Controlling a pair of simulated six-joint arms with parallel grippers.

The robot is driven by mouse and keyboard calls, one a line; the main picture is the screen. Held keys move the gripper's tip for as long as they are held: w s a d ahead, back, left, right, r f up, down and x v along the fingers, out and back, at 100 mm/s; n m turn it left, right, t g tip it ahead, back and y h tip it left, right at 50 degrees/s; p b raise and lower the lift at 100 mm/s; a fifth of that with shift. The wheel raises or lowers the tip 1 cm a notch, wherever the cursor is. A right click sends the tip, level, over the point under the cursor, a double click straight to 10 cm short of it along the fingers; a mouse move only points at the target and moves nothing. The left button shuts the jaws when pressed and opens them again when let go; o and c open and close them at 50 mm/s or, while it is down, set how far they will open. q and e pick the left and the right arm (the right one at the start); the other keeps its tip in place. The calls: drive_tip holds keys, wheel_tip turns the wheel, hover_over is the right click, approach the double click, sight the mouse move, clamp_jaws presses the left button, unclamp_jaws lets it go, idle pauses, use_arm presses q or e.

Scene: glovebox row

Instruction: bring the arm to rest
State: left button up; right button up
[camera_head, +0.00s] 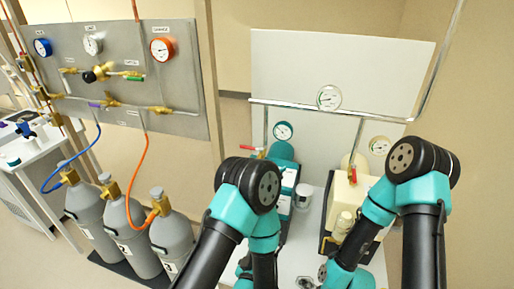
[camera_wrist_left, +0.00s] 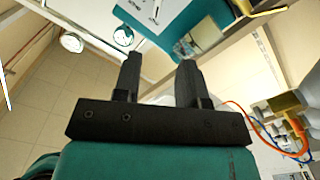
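My left gripper (camera_wrist_left: 158,65) shows in the left wrist view with its two black fingers apart and nothing between them. In the head view my left arm's black and teal elbow stands at the middle. The links beyond it run down behind it, and the left gripper is hidden there. My right arm's elbow stands at the right of the head view, with a teal link running down and left. I cannot make out the right gripper's fingers.
A grey gauge panel (camera_head: 185,60) stands at the left, above several grey gas cylinders (camera_head: 170,237). A teal unit (camera_head: 283,155) and a cream box (camera_head: 346,190) stand behind my arms, under a pipe with gauges. A white cart (camera_head: 35,160) is at the far left.

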use_arm(q)
drive_tip(key=w+a+f+g+y, duration=0.2)
drive_tip(key=a+f+g, duration=0.3)
drive_tip(key=a+f, duration=0.15)
drive_tip(key=s+a+f+g, duration=0.3)
drive_tip(key=s+a+g, duration=0.2)
drive_tip(key=a, duration=0.3)
drive_tip(key=s+a+f+g, duration=0.4)
drive_tip(key=s+a+g, duration=0.2)
drive_tip(key=s+a, duration=0.2)
drive_tip(key=shift+a+m, duration=0.4)
drive_tip(key=shift+a, duration=0.2)
